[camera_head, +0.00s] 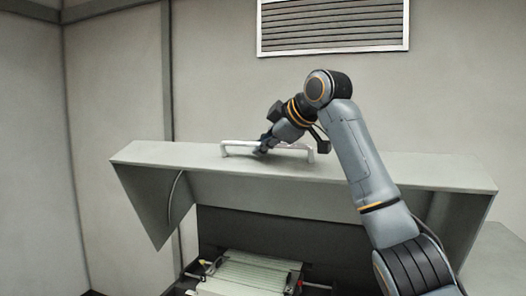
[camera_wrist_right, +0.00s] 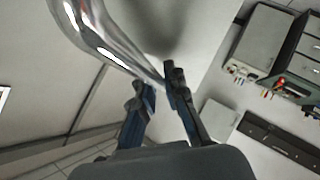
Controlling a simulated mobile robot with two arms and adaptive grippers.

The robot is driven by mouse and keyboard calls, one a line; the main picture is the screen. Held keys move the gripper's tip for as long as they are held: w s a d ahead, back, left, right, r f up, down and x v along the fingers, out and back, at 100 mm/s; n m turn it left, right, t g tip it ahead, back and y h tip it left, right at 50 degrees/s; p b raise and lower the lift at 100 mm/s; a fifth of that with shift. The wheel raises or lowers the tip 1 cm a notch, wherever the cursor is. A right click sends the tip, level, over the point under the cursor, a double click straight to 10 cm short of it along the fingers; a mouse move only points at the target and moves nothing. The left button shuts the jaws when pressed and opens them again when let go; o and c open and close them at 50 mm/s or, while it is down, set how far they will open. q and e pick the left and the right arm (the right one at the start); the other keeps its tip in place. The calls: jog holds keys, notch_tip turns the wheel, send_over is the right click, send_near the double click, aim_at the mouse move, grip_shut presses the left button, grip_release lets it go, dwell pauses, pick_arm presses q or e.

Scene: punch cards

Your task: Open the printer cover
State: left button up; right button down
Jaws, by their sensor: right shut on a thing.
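The printer cover (camera_head: 400,174) is a grey lid, raised, with its underside open toward me over the printer's inside. A silvery bar handle (camera_head: 240,146) stands on the cover's top face. My right gripper (camera_head: 262,147) is at the handle and shut on it. In the right wrist view the shiny handle (camera_wrist_right: 98,28) runs down to the fingertips (camera_wrist_right: 158,88), which close around its end. My left gripper is in neither view.
Inside the printer, below the raised cover, lies a pale ribbed block (camera_head: 245,276) with small parts beside it. A louvred vent (camera_head: 333,25) is on the wall behind. Grey cabinets (camera_wrist_right: 265,45) show at the right of the wrist view.

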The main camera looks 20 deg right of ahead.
jog(key=shift+f, duration=0.1)
jog(key=c, duration=1.4)
grip_release()
jog(key=shift+o, duration=0.2)
jog(key=v, duration=1.2)
